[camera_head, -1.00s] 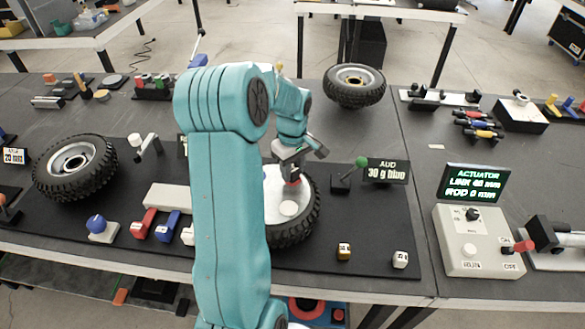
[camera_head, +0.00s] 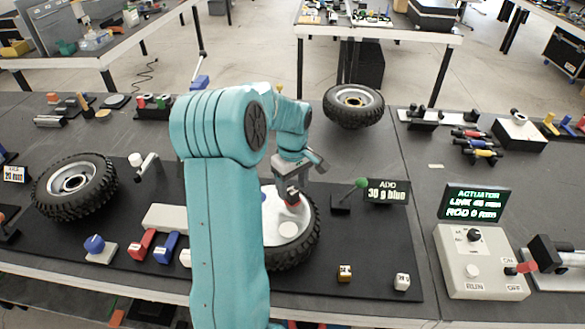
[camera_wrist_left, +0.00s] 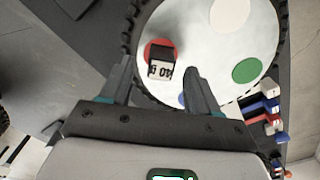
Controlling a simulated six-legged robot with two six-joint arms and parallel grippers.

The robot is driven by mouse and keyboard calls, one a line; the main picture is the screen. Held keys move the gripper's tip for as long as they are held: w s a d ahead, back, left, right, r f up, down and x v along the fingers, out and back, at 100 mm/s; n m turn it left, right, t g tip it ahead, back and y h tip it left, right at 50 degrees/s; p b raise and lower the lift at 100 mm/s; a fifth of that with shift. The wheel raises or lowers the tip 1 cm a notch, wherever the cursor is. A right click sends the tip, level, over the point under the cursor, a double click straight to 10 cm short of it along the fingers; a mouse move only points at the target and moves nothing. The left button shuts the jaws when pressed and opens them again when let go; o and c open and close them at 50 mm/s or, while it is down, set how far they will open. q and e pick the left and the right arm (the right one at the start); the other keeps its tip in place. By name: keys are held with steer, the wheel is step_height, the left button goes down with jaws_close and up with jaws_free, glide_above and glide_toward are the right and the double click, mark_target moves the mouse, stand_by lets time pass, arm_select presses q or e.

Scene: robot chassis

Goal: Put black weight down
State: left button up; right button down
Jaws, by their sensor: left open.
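The black weight (camera_wrist_left: 161,60) shows in the left wrist view, with a white label that appears to read 40 g. It rests over the red spot (camera_wrist_left: 151,47) on the white disc (camera_wrist_left: 190,45) inside a tyre. My left gripper (camera_wrist_left: 156,75) is open, its fingers on either side of the weight's near end with visible gaps. In the head view my left gripper (camera_head: 291,194) is over the tyre (camera_head: 312,242), and the weight is too small to make out there. My right gripper is not in view.
The disc also has a white spot (camera_wrist_left: 229,14) and a green spot (camera_wrist_left: 246,70). A sign (camera_head: 387,191) reads "ADD 30 g blue". Two small blocks (camera_head: 344,272) (camera_head: 402,281) lie front right. A control box (camera_head: 480,262) stands at right, another tyre (camera_head: 75,187) at left.

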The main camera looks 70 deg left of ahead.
mark_target(292, 191)
arm_select(q)
step_height(292, 191, up, 10)
stand_by(0.3)
steer(key=shift+d+f, duration=0.1)
steer(key=shift+f, duration=0.05)
stand_by(0.3)
